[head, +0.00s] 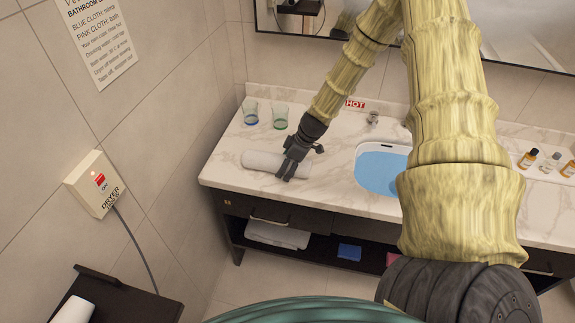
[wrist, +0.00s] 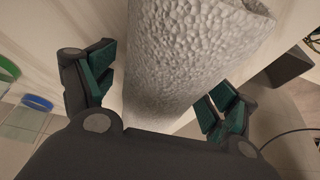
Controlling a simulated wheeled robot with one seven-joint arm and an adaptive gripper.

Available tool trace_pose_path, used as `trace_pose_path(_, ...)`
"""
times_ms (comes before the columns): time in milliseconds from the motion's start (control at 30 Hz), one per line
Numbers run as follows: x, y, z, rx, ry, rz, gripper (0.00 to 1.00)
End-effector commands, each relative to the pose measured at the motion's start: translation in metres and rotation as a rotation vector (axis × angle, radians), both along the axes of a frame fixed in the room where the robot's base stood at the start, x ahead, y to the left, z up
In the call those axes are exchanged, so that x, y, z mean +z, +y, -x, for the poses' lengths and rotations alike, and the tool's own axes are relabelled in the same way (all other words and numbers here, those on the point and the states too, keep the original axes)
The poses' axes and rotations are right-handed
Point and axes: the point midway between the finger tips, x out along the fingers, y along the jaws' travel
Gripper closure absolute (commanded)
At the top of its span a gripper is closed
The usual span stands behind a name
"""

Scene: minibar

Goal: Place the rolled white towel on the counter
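The rolled white towel (head: 258,161) lies on the marble counter (head: 330,195), left of the sink. My gripper (head: 293,171) is over the right part of the roll, pointing down. In the wrist view the textured towel (wrist: 180,60) runs between the two green-padded fingers. A gap shows between the left finger and the towel; the right finger is very close to it, and I cannot tell whether they touch. The fingers are apart, around the roll and not closed on it. Part of the towel is hidden behind my gripper in the head view.
Two glasses, one blue-based (head: 250,112) and one green-based (head: 280,117), stand behind the towel. The water-filled sink (head: 380,170) is to the right. Small bottles (head: 528,159) stand at the far right. A folded white towel (head: 277,234) is on the shelf below. A wall dryer (head: 95,184) is at left.

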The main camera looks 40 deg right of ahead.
Motion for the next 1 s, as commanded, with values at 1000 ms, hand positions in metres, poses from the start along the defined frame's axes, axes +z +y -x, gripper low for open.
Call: trace_pose_path(1000, 0.059, -0.016, 0.018, 0.000, -0.001, 0.002, 0.14)
